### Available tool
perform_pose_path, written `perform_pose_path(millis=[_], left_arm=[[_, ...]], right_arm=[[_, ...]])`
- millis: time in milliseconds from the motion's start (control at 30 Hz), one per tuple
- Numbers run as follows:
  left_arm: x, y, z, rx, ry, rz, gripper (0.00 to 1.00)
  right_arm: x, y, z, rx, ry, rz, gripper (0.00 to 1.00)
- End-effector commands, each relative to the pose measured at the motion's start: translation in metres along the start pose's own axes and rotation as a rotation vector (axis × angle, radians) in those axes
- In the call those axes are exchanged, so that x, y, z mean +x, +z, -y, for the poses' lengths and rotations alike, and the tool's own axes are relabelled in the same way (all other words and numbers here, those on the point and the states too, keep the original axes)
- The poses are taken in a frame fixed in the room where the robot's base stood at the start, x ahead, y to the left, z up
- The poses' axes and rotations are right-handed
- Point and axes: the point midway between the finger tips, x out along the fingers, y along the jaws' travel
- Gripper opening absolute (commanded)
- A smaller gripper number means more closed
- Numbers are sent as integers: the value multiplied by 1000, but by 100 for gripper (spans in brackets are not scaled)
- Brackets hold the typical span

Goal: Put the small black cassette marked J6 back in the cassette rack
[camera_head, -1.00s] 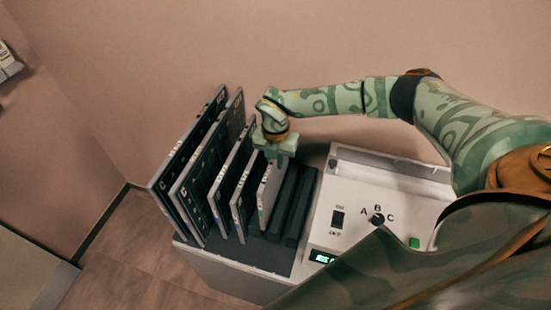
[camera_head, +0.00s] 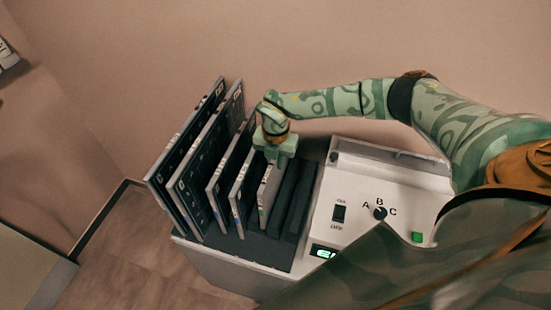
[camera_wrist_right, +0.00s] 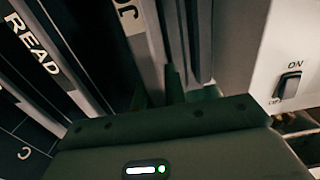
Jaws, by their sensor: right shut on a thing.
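The cassette rack (camera_head: 262,247) is a dark slotted base with several upright dark cassettes standing in its left part. My right gripper (camera_head: 272,160) points down over the rack and is shut on the top of a small cassette (camera_head: 266,196), the rightmost one. That cassette stands upright in or just over a slot; its bottom edge is too small to judge. In the right wrist view my gripper (camera_wrist_right: 172,88) is at the cassette's edge. A label starting with J (camera_wrist_right: 130,14) shows there, partly cut off, so I cannot fully read it. My left gripper is out of view.
Empty slots (camera_head: 297,200) lie right of the held cassette. A white control box (camera_head: 350,185) with a switch, an A-B-C knob, a green button and a lit display adjoins the rack. Taller cassettes (camera_head: 190,165) stand close on the left. The wall is behind.

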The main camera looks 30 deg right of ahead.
Motion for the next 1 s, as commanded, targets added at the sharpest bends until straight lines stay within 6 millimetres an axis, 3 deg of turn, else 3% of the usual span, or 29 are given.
perform_pose_path(millis=[633,667,733,1000], left_arm=[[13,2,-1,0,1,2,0],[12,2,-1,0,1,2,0],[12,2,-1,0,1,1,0],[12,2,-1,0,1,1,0]], right_arm=[[22,0,0,0,1,0,0],[21,0,0,0,2,1,19],[21,0,0,0,1,1,38],[22,0,1,-1,-2,-1,39]])
